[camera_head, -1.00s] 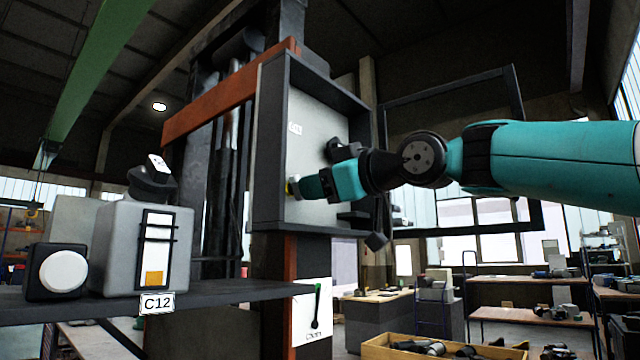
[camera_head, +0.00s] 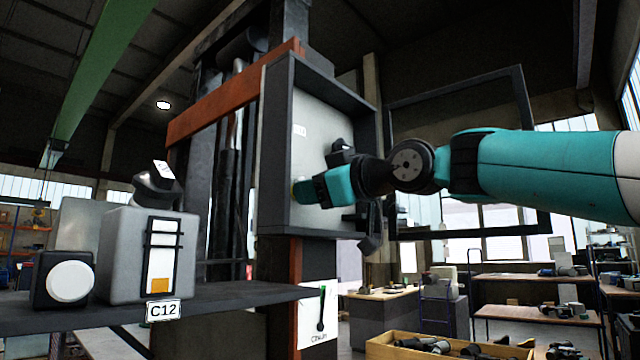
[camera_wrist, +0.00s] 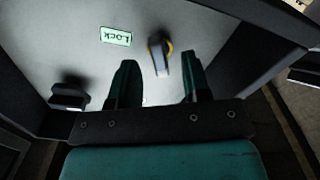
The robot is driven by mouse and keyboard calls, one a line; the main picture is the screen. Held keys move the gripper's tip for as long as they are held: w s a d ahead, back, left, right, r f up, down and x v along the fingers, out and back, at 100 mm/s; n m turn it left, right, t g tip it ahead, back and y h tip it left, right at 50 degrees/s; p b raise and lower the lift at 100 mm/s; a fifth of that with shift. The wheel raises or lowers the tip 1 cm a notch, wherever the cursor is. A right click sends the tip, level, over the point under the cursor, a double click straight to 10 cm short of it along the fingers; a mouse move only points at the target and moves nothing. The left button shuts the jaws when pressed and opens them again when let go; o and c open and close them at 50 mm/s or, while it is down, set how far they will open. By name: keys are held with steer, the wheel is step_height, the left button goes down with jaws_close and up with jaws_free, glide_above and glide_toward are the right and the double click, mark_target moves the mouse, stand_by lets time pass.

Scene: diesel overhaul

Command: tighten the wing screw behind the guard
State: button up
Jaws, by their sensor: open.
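The wing screw (camera_wrist: 160,56) shows in the wrist view as a grey wing with a yellow ring at its base, on the pale back panel of a dark open-fronted box (camera_head: 273,150). My gripper (camera_wrist: 160,82) is open, with one dark green finger on each side of the wing. I cannot tell whether either finger touches it. The guard is probably the dark frame (camera_head: 527,150) standing open at the right of the box.
A green "Lock" label (camera_wrist: 116,36) is on the panel beside the screw. A black fitting (camera_wrist: 70,92) juts out at the left in the wrist view. The box's side wall (camera_wrist: 262,20) is close on the right. A shelf (camera_head: 220,292) marked C12 holds a grey unit (camera_head: 122,255).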

steer(key=shift+p+x, duration=0.5)
steer(key=shift+x, duration=0.45)
jaws_close()
steer(key=m+p, duration=0.1)
steer(key=m, duration=0.2)
steer(key=shift+r, duration=0.15)
steer(key=shift+m, duration=1)
steer(key=m+p, duration=0.2)
steer(key=m, duration=0.1)
steer(key=shift+m, duration=1)
